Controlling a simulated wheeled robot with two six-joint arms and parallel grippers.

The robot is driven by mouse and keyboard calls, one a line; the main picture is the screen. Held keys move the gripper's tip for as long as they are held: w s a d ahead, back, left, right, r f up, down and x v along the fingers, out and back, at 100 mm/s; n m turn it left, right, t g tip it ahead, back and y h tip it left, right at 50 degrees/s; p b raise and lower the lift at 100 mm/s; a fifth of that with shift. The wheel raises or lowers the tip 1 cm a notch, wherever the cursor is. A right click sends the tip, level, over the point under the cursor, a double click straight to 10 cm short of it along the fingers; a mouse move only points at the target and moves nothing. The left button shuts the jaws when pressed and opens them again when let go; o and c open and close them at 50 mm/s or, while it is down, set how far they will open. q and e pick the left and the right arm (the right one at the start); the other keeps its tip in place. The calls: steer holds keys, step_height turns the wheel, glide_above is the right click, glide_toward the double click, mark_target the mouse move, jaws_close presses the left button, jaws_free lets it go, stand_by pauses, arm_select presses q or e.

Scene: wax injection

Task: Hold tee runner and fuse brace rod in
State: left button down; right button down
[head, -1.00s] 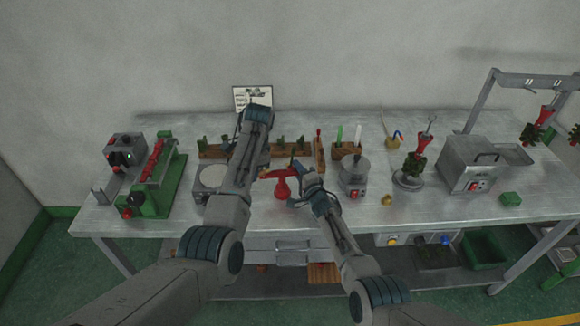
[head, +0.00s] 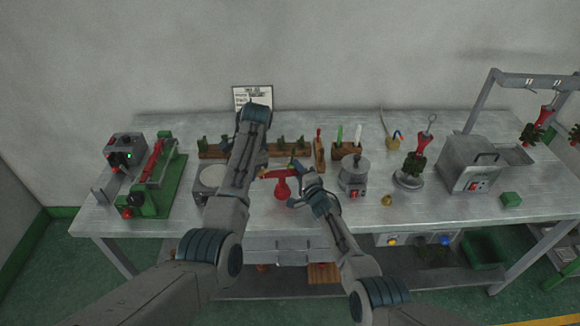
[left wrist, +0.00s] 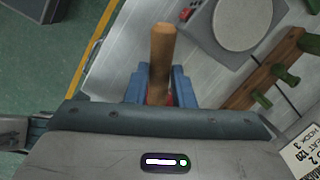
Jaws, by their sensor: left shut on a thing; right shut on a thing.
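The red tee runner (head: 282,188) stands over the front middle of the bench in the head view, with a crossbar at its top. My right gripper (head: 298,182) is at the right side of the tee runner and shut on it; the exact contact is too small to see. My left gripper is hidden behind its own forearm in the head view. In the left wrist view my left gripper (left wrist: 163,92) is shut on a brown, wooden-looking handle (left wrist: 162,48). A bit of red shows low between its blue fingers. I cannot pick out the brace rod.
A wooden rack (head: 212,152) with green pieces lies behind my left arm. A round-topped plate unit (head: 211,177) stands beside that arm. A grey pot (head: 354,172) stands right of my right gripper. A red and green clamp fixture (head: 158,180) is at the left.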

arm_select(q)
steer(key=shift+s+a+r, duration=0.45)
steer(key=shift+a+r, duration=0.1)
steer(key=shift+a, duration=0.2)
steer(key=shift+s+a+r, duration=0.45)
steer(key=shift+a+r, duration=0.1)
steer(key=shift+a, duration=0.15)
steer(key=shift+r, duration=0.1)
steer(key=shift+r, duration=1.9)
arm_select(e)
steer(key=c, duration=1.1)
jaws_free()
steer(key=v, duration=1.2)
steer(key=shift+f, duration=0.1)
